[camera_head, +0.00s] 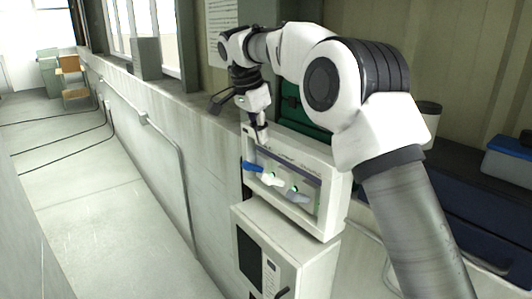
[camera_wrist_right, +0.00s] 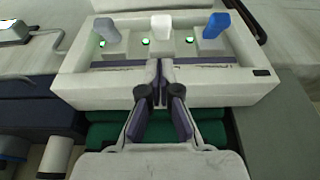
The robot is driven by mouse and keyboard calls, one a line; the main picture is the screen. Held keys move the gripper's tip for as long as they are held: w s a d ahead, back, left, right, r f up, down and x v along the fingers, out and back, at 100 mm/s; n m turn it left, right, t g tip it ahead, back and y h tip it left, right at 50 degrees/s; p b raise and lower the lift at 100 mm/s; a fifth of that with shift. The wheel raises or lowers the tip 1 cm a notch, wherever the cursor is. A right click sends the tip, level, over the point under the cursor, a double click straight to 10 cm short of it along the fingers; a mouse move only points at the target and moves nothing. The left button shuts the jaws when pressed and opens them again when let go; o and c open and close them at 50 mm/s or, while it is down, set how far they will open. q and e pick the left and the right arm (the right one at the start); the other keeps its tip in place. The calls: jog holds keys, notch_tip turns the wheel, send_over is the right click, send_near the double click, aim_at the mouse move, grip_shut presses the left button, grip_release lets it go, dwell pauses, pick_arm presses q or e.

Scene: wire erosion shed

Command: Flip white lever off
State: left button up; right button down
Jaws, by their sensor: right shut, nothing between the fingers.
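The white lever (camera_head: 271,179) is the middle one of three levers on a pale, framed panel (camera_head: 333,186). In the right wrist view, the white lever (camera_wrist_right: 161,27) stands out between the grey lever (camera_wrist_right: 105,31) and the blue lever (camera_wrist_right: 215,24). Small green lights show beside the levers. My right gripper (camera_head: 262,136) is at the panel's upper edge in the head view. Its fingers (camera_wrist_right: 160,80) are shut and empty, pointing toward the white lever, with a gap between tips and lever. I cannot tell whether they touch the panel. My left gripper is out of view.
A pale cabinet (camera_head: 251,218) with a dark window stands below the panel. A green object (camera_head: 291,108) lies behind the panel.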

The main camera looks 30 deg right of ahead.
jog(key=p, duration=0.2)
send_over(264, 181)
jog(key=d, duration=0.1)
jog(key=x, duration=0.2)
jog(key=a+x, duration=0.1)
jog(key=x, duration=0.5)
jog(key=shift+s+a+f, duration=0.1)
jog(key=shift+a+f, duration=0.25)
jog(key=shift+a, duration=0.05)
jog(key=shift+d+f, duration=0.15)
jog(key=shift+f, duration=0.35)
jog(key=shift+a+f+h+b, duration=0.2)
jog(key=shift+f+h+b, duration=0.05)
jog(key=shift+h+b, duration=0.45)
jog(key=shift+a+f+h+b, duration=0.25)
jog(key=shift+h+b, duration=0.35)
jog(key=shift+b, duration=0.2)
jog(key=a+h+b, duration=0.1)
jog(key=b, duration=0.2)
jog(key=f+h+b, duration=0.1)
jog(key=h+b, duration=0.1)
jog(key=b, duration=0.2)
jog(key=a+h+b, duration=0.1)
jog(key=h+b, duration=0.1)
jog(key=b, duration=0.1)
jog(key=shift+a+f+t+b, duration=0.3)
jog(key=shift+a+f, duration=0.05)
jog(key=shift+a, duration=0.05)
jog(key=shift+s, duration=0.1)
